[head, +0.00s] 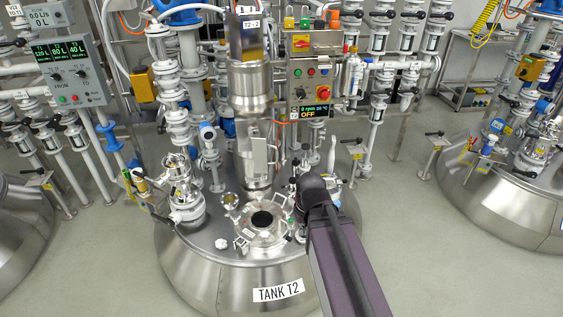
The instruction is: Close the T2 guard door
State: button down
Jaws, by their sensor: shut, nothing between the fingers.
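Tank T2 (202,262) stands in the middle of the head view, with its name label on the front. A steel mixer column (250,100) rises from its lid. A pale upright panel with a handle, which looks like the T2 guard door (259,158), is at the lower part of this column. I cannot tell exactly how far it stands open. My arm reaches in from the lower right. My gripper (301,168) is small and partly hidden by my wrist, just right of the panel; it is shut and holds nothing. I see no clear contact with the panel.
A round hatch (262,219) sits on the lid in front of the column. A control box (312,80) with coloured buttons and a display reading OFF is behind right. Valves and pipes (180,130) crowd the left. Clear floor (400,240) lies at right.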

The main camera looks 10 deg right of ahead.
jog(key=w+a+f+m+t+y+b, duration=0.2)
jog(key=w+f+t+y+b, duration=0.15)
jog(key=w+b, duration=0.45)
jog(key=w+a+f+m+t+y+b, duration=0.2)
jog(key=w+f+t+y+b, duration=0.15)
jog(key=w+b, duration=0.45)
jog(key=w+d+m+t+h+b, duration=0.2)
jog(key=w+d+m+t+b, duration=0.7)
jog(key=w, duration=0.6)
jog(key=shift+d+m+t+b, duration=0.4)
jog(key=shift+d+m+t, duration=0.3)
jog(key=shift+d+m, duration=0.45)
jog(key=shift+r, duration=0.1)
jog(key=a+x, duration=0.2)
jog(key=x, duration=1)
jog(key=shift+a+p, duration=0.45)
